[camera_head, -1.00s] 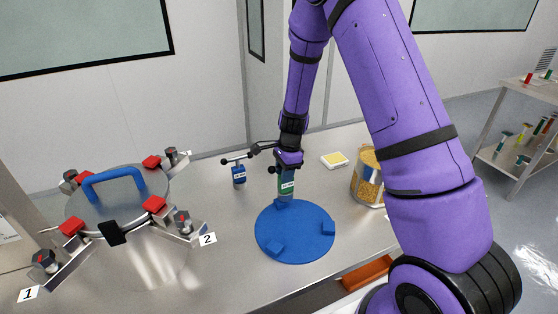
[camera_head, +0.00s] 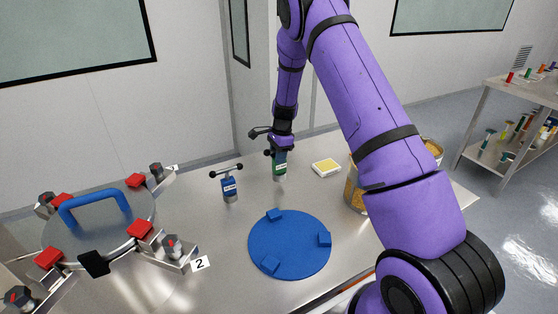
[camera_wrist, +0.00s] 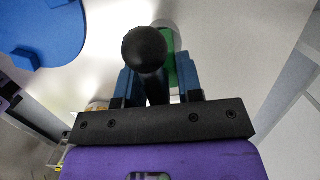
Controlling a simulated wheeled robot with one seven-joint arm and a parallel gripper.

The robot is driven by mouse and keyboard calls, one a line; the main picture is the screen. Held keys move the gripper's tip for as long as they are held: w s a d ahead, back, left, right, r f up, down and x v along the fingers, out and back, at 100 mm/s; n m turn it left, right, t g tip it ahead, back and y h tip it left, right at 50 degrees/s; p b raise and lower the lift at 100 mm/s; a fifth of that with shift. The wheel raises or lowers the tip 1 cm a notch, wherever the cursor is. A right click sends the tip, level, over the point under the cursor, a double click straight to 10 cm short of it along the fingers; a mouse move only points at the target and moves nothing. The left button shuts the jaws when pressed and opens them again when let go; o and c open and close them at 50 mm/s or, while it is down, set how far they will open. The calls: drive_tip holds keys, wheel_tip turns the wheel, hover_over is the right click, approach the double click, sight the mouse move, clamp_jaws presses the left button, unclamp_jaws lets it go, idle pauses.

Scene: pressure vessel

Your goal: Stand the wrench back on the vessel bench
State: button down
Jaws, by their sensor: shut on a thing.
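A T-handled wrench with a green, white-labelled body (camera_head: 279,165) is upright at the middle back of the bench (camera_head: 205,225). My gripper (camera_head: 281,146) is shut on its upper part, under the dark handle. I cannot tell whether its foot touches the bench. In the wrist view, the handle's black ball end (camera_wrist: 144,48) sits between the blue fingers (camera_wrist: 160,84), with part of the green body (camera_wrist: 173,68) behind it. A similar blue wrench (camera_head: 229,187) stands upright on the bench, to the left of the green one and apart from it.
A round blue plate (camera_head: 290,245) with raised blocks lies in front of the green wrench. The vessel lid with a blue handle (camera_head: 95,207) and red clamps is at left. A yellow-topped pad (camera_head: 326,168) and a jar (camera_head: 355,190) are at right. A shelf rack (camera_head: 515,95) stands beyond.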

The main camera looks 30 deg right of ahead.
drive_tip(key=shift+w+d+f, duration=0.1)
drive_tip(key=shift+w+d, duration=0.7)
drive_tip(key=shift+w, duration=0.15)
drive_tip(key=shift+d+f, duration=0.1)
drive_tip(key=shift+f, duration=0.25)
drive_tip(key=shift+w+f, duration=0.1)
drive_tip(key=shift+f, duration=1.3)
drive_tip(key=shift+f, duration=0.1)
drive_tip(key=c, duration=0.8)
unclamp_jaws()
